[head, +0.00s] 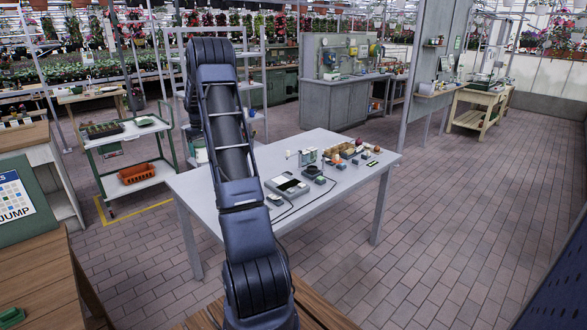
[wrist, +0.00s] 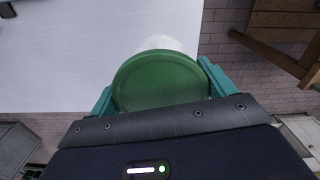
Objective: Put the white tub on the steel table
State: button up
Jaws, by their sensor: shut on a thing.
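The white tub with a green lid (wrist: 158,84) fills the middle of the wrist view, lid towards the camera. My gripper (wrist: 155,78) is shut on it, one teal finger at each side. Its white body shows only as a strip beyond the lid. The steel table (head: 340,200) stands in the middle of the head view. A pale flat surface (wrist: 70,45), apparently its top, lies behind the tub in the wrist view. I cannot tell whether the tub touches it. In the head view my arm hides the gripper and tub.
Small devices (head: 287,185) with a cable, and a wooden tray (head: 345,152) of items, occupy the table's middle and right. The table's right front is bare. A green cart (head: 130,160) with an orange basket stands left. Brick floor is open at right.

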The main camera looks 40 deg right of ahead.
jog(key=shift+s+d, duration=0.25)
jog(key=shift+d, duration=0.45)
notch_tip(320, 180, down, 20)
jog(key=shift+r, duration=0.1)
jog(key=shift+f, duration=0.2)
jog(key=o, duration=1.2)
jog(key=shift+r, duration=0.1)
